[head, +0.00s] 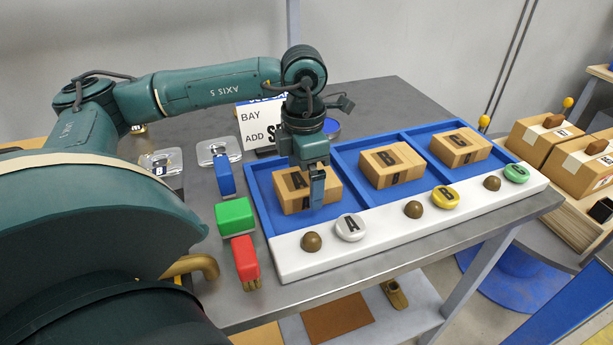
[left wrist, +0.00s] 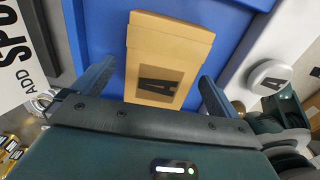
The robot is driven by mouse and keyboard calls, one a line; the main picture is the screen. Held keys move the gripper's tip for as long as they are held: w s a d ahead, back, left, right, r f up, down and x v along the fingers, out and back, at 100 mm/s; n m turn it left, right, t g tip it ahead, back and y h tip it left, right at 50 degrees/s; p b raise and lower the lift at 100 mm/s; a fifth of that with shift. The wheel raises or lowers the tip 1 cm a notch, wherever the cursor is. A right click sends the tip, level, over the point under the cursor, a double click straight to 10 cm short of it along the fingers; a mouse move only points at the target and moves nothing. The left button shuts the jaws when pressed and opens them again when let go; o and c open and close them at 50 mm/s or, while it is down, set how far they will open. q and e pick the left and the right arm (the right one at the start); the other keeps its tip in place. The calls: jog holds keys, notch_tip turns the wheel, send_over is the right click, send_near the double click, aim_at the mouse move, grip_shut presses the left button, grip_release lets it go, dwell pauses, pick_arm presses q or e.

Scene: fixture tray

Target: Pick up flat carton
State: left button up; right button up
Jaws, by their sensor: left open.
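Three tan cartons sit one to a bay in the blue tray (head: 261,197). Carton A (head: 291,201) is in the left bay, carton B (head: 391,165) in the middle, and a third (head: 460,147) in the right bay. I cannot tell which is called the flat carton. My left gripper (head: 316,197) points down over carton A, and its near finger hides part of that carton. In the left wrist view, carton A (left wrist: 168,50) lies between the two spread fingers, with a visible gap on each side. My right gripper is not in view.
A white strip (head: 380,240) with brown knobs and lettered buttons fronts the tray. Blue, green (head: 234,217) and red (head: 245,258) blocks stand left of it. A sign (head: 258,124) stands behind. More boxes (head: 543,140) are at far right.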

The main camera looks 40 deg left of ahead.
pick_arm(q)
jog(key=shift+c, duration=0.4)
jog(key=c, duration=1.1)
jog(key=shift+c, duration=0.2)
